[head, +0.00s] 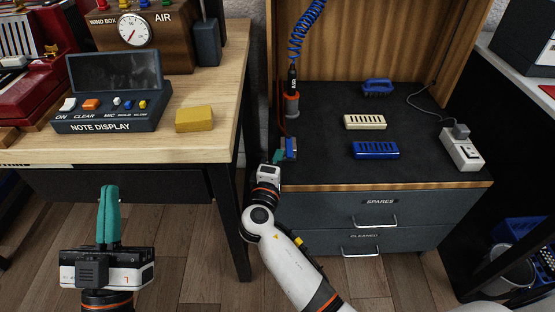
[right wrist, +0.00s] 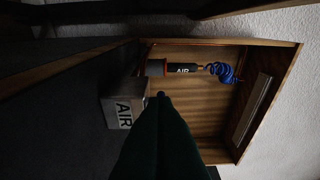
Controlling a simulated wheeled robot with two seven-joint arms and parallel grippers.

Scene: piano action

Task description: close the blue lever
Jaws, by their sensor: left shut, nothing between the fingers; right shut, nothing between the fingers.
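A small blue part (head: 291,146), which looks like the blue lever, stands at the left edge of the dark cabinet top, below the air nozzle holder. Its exact position is hard to tell. My right gripper (head: 277,157) is shut and empty, with its teal fingertips just left of the blue part; I cannot tell whether they touch. In the right wrist view my shut fingers (right wrist: 160,100) point at a grey box marked AIR (right wrist: 122,108), and no blue lever shows there. My left gripper (head: 109,190) is shut and empty, upright in front of the wooden table.
A black air nozzle (head: 292,80) hangs on a blue coiled hose (head: 305,30) in a holder. Cream (head: 365,122) and blue (head: 375,150) slotted blocks, a blue-handled brush (head: 377,87) and a power strip (head: 461,149) lie on the cabinet top. The wooden table (head: 215,95) is left.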

